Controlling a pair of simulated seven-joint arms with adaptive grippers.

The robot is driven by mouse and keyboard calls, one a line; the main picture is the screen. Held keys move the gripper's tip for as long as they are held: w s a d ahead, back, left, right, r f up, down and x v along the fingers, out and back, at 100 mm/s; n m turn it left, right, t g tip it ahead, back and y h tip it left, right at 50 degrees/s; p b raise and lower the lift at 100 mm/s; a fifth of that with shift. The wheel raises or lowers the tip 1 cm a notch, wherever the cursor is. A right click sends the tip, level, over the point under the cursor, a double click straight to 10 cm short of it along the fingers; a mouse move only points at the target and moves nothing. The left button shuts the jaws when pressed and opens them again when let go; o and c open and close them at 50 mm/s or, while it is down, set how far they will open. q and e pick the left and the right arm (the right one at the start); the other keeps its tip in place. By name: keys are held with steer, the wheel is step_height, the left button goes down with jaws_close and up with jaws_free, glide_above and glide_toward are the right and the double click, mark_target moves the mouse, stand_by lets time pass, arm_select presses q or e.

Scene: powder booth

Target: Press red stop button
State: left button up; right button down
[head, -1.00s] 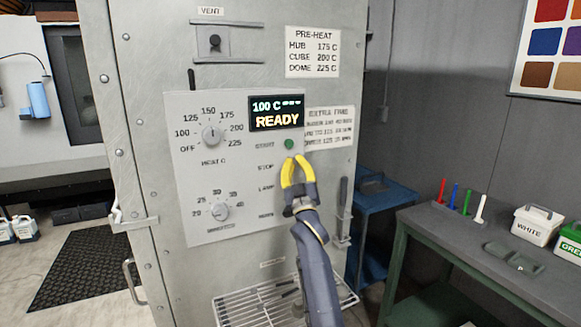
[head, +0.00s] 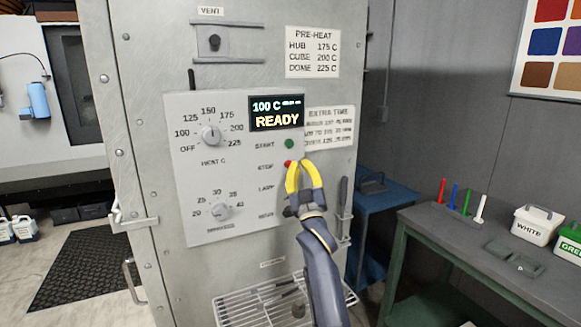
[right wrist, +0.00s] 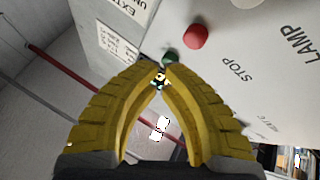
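The red stop button (head: 287,163) sits on the oven's control panel beside the STOP label, below the green start button (head: 289,144). My right gripper (head: 299,163) is just right of the red button, its yellow fingers pointing up the panel. I cannot tell whether a finger touches the panel. My left gripper is not in view.
The display (head: 276,113) reads 100 C and READY. Two dials (head: 211,135) are left of the buttons. A wire rack (head: 250,305) is low in front. A workbench (head: 440,225) with a white box (head: 536,226) stands at right.

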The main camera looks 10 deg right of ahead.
steer(key=shift+s+d, duration=0.25)
steer(key=shift+s, duration=1.05)
steer(key=shift+f, duration=0.1)
